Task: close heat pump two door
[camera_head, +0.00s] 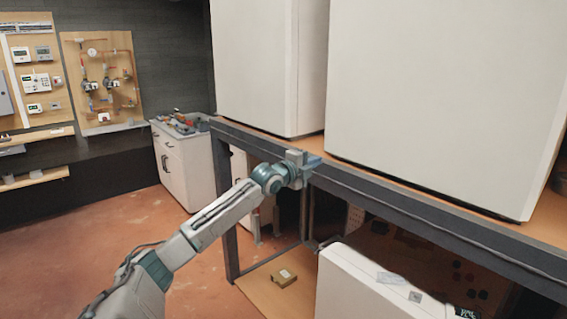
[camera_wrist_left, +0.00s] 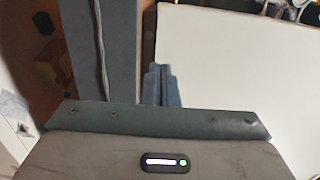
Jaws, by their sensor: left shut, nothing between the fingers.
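Two tall white heat pump cabinets stand on a raised wooden bench: a left one (camera_head: 255,65) and a larger, nearer right one (camera_head: 440,90). I cannot tell which is number two, nor do I see a clearly open door. My left gripper (camera_head: 316,161) is shut and empty at the bench's dark front beam, near the lower left corner of the right cabinet. In the left wrist view the closed fingers (camera_wrist_left: 162,86) lie beside a white panel (camera_wrist_left: 230,70), with the dark beam (camera_wrist_left: 105,50) to their left. Whether they touch the panel is unclear. My right gripper is out of view.
Below the beam (camera_head: 400,206) a white unit (camera_head: 350,290) stands at the lower right, and a small cardboard box (camera_head: 284,277) lies on a low wooden shelf. A white cabinet (camera_head: 188,165) with tools stands behind. The reddish floor (camera_head: 60,235) at left is clear.

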